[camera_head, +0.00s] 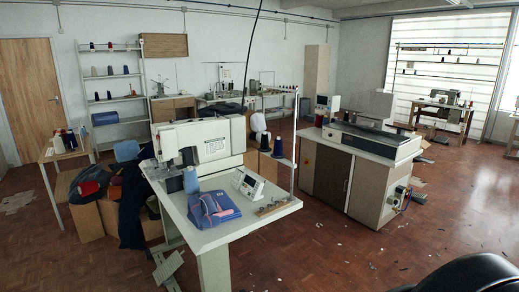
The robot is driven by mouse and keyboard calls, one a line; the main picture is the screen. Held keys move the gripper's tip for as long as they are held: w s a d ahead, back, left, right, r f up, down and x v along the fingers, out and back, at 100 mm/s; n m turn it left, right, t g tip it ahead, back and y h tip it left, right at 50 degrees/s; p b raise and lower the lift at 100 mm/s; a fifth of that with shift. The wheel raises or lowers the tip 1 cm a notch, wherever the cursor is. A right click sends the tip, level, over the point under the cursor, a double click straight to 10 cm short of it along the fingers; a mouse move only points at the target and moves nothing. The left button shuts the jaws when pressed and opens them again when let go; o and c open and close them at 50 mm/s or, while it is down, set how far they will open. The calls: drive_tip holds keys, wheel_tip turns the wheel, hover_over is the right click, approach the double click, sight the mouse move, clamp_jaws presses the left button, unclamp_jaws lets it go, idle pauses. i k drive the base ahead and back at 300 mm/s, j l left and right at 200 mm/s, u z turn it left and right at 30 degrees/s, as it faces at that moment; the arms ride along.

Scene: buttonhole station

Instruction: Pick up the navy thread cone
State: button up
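Several dark cones show, and I cannot tell for sure which one is the task's. A navy thread cone (278,147) stands upright on a thread stand behind the white sewing table (232,232). A second dark cone (265,141) is just left of it, with pale cones behind. A lighter blue cone (190,181) stands by the buttonhole machine (204,139). Small dark cones (126,70) are on the back shelf, and more cones stand on the left wooden table. My gripper is not in view.
Folded blue cloth (212,208) and a white control box (248,184) are on the white table. A grey cabinet machine (358,160) stands to the right. Boxes heaped with dark garments (125,190) crowd the left.

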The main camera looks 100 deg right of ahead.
sight(278, 151)
drive_tip(key=z, duration=3.5)
drive_tip(key=i, duration=0.15)
